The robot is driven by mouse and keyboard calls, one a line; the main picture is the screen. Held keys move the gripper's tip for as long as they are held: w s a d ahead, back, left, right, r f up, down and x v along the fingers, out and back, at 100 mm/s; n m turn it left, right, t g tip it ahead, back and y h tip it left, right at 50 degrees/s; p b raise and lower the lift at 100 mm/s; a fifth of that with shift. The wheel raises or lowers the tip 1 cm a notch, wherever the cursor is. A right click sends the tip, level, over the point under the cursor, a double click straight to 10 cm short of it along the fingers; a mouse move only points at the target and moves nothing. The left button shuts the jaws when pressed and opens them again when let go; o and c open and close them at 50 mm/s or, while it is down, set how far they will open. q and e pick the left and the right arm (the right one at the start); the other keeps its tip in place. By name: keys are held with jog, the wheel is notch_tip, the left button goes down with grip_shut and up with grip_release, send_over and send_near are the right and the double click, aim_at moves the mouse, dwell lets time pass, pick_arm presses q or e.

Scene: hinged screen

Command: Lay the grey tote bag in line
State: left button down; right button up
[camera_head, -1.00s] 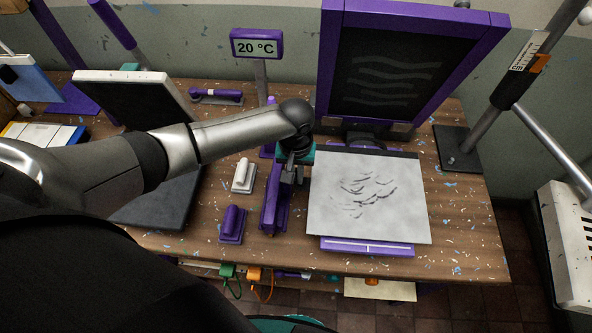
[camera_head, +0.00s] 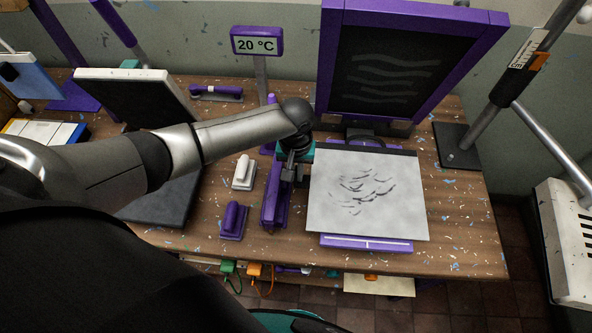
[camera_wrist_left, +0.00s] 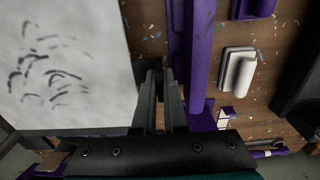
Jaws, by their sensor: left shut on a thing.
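The grey tote bag (camera_head: 335,205) is a pale grey sheet with dark crease-like marks in its middle. It lies flat over a purple platen (camera_head: 366,243), whose near end shows below the bag. The bag also fills the left of the left wrist view (camera_wrist_left: 60,75). My left gripper (camera_head: 291,172) is at the bag's left edge, toward the far end. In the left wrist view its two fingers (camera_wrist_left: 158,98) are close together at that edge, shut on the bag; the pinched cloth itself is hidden. My right gripper is in neither view.
The raised purple-framed screen (camera_head: 390,70) stands behind the bag. A long purple tool (camera_head: 272,198) lies just left of the gripper. A white-handled block (camera_head: 243,172) and a purple-handled block (camera_head: 233,220) lie further left. Bare table shows right of the bag.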

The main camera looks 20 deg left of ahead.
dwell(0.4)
pick_arm(q)
jog(key=shift+p, duration=0.35)
jog(key=shift+f, duration=0.5)
dwell(0.4)
jog(key=c, duration=0.9)
grip_release()
jog(key=shift+c, duration=0.4)
